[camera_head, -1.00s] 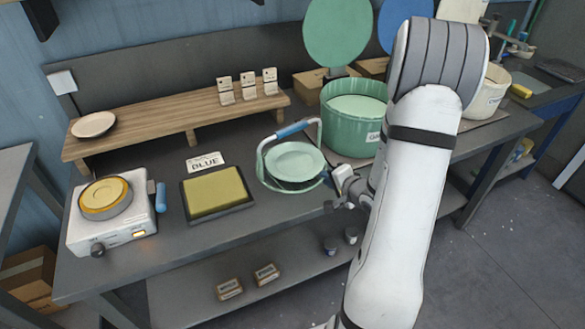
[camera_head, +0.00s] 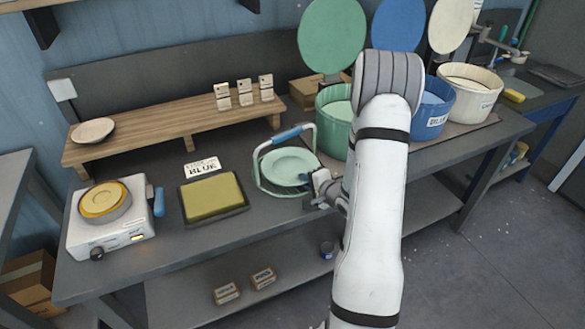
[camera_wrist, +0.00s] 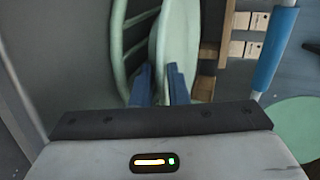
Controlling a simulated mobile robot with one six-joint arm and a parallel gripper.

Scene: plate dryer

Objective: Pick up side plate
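A pale green plate (camera_head: 290,165) rests in a wire basket (camera_head: 262,177) with a blue handle (camera_head: 289,134), near the middle of the bench. My gripper (camera_head: 313,181) is at the right edge of the plate and basket. In the wrist view the plate (camera_wrist: 177,38) shows nearly edge-on, and the basket's green wires (camera_wrist: 119,45) are to its left. The two blue fingers of my gripper (camera_wrist: 160,82) stand apart, with the plate's near rim reaching between them. Contact with the rim cannot be made out. A small cream plate (camera_head: 93,130) lies on the wooden shelf.
A yellow pad in a black tray (camera_head: 245,205) and a white device (camera_head: 80,235) are to the left. The wooden shelf (camera_head: 170,123) runs behind.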

